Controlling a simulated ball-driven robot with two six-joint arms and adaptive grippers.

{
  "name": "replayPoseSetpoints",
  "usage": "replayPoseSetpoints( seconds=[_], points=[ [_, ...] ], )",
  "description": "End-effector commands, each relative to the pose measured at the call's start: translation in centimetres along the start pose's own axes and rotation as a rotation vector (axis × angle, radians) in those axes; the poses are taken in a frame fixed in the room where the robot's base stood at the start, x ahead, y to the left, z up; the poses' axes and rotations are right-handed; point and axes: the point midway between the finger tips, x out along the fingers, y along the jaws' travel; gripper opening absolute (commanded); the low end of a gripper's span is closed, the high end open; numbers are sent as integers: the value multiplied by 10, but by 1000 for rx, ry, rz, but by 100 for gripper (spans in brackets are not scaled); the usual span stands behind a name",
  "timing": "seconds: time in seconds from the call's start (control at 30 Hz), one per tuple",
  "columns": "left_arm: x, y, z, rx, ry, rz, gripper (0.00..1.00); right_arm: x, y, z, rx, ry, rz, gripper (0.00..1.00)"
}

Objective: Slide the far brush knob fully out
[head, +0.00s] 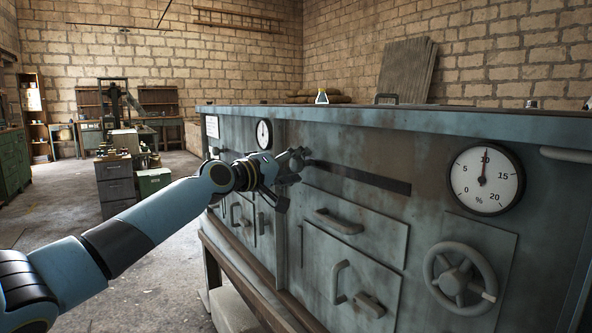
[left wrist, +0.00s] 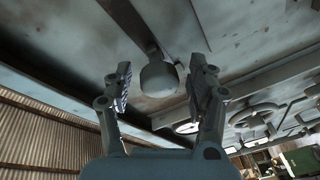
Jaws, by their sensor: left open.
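The far brush knob (left wrist: 158,75) is a rounded grey knob on a short stem, clear in the left wrist view. It sits at the end of a dark slot (head: 365,177) in the front of the grey-blue cabinet (head: 440,160). My left gripper (head: 289,168) is at the far end of that slot in the head view, where it mostly hides the knob. In the left wrist view my left gripper (left wrist: 162,78) is open, with one finger on each side of the knob and gaps between. My right gripper is in neither view.
The cabinet front carries a percent dial (head: 486,179), a handwheel (head: 460,278), a drawer handle (head: 338,222) and a door handle (head: 339,282). A smaller dial (head: 264,134) lies beyond my gripper.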

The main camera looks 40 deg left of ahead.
Motion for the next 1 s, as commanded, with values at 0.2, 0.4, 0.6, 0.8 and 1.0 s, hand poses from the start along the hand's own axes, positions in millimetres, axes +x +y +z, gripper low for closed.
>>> replayPoseSetpoints(
  seconds=[0.2,0.4,0.6,0.8,1.0],
  points=[
    [2,0,0,0,0,0,58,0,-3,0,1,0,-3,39],
    [2,0,0,0,0,0,41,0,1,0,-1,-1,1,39],
    [2,0,0,0,0,0,14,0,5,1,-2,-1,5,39],
    [2,0,0,0,0,-1,0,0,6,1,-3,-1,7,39],
    [2,0,1,0,-1,-1,0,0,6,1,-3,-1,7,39]
  ],
)
